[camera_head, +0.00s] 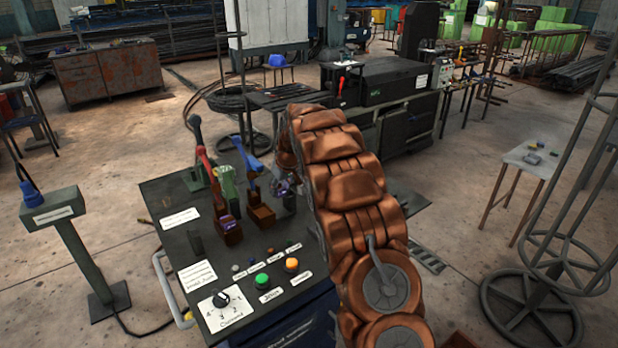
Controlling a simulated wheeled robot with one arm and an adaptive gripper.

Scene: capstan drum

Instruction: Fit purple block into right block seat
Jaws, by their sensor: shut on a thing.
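My gripper (288,181) is partly hidden behind my copper-coloured arm, above the right part of the dark control table. It is shut on a small purple block (282,188), of which only a little shows. The right block seat (262,217) is a brown open box at the foot of the blue lever (247,155). The held block is above and to the right of this seat in the picture, apart from it. The left block seat (229,238) is a similar brown box below the red lever (206,166), with something purple in it.
The control table (205,240) carries a green button (262,281), an orange button (291,265), a rotary knob (220,299) and white labels. A green part (228,185) stands between the levers. My arm hides the table's right side.

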